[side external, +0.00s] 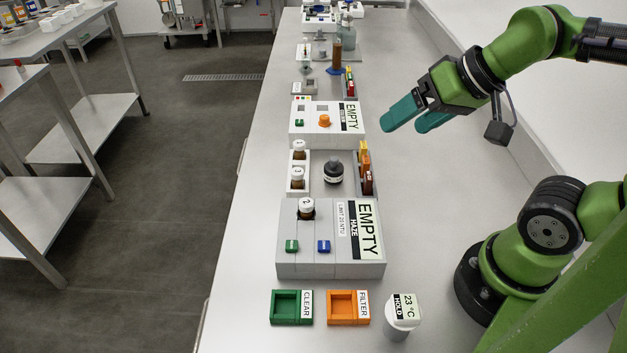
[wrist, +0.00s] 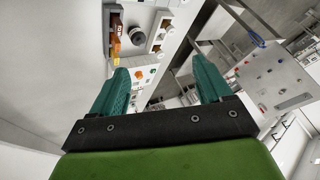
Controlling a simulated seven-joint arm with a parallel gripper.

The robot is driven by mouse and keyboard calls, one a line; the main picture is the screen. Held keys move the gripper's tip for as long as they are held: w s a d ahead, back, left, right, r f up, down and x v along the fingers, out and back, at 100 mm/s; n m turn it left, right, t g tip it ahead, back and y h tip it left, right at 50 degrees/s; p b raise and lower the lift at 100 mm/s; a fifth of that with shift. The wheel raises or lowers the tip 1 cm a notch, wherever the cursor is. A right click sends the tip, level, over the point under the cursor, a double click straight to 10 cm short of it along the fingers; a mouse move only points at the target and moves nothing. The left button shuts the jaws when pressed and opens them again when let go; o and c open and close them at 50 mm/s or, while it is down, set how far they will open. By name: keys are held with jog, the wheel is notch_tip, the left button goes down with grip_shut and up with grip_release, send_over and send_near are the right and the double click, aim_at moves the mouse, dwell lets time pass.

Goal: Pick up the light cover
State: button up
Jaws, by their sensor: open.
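A black round cap with a knob and a pale label band, which looks like the light cover (side external: 333,173), stands on the bench between the brown vials and the coloured cards. In the wrist view the dark round cover (wrist: 136,36) shows near the top, beyond the fingers. My gripper (side external: 404,126) is open and empty, with teal fingers, above the bench at the right, farther back than the cover. In the wrist view its fingers (wrist: 161,72) are spread wide with nothing between them. The grey haze meter (side external: 290,262), marked EMPTY, stands in front of the cover, with vial 2 (side external: 306,208) upright in its top.
A white rack (side external: 293,171) with capped brown vials is left of the cover; a card holder (side external: 366,175) is right of it. Another EMPTY box (side external: 310,137) stands behind. Green (side external: 283,307) and orange (side external: 341,307) trays and a HOLD cup (side external: 402,316) are in front. Bench space right is clear.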

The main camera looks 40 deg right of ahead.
jog(key=n+g+h, duration=0.2)
jog(key=n+g, duration=0.5)
jog(key=n, duration=0.1)
send_over(335, 164)
notch_tip(335, 164, down, 7)
jog(key=shift+n, duration=0.3)
jog(key=f, duration=1.1)
jog(key=shift+w+d+f, duration=0.25)
jog(key=shift+f, duration=0.05)
jog(key=shift+d+f, duration=0.15)
jog(key=shift+f, duration=2.65)
jog(key=c, duration=1.1)
